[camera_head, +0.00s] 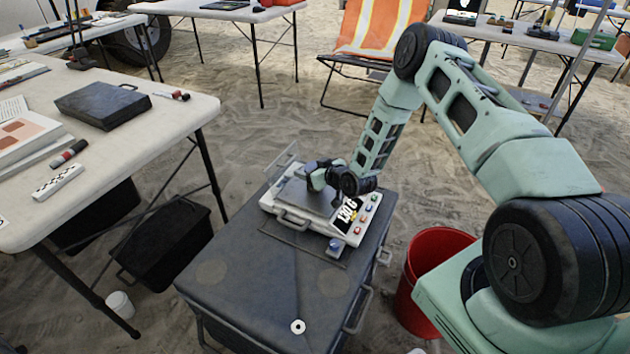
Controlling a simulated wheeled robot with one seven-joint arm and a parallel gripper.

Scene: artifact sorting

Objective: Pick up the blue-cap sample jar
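A small blue-topped object (336,245) sits at the front edge of the scale, on or just beside it. It is too small for me to be sure that it is the blue-cap sample jar.
The case top (235,275) is mostly clear in front of the scale, with a small pale ring (298,327) near its front edge. A red bucket (432,255) stands to its right. A white table (125,150) with a dark box (102,104) is at left.

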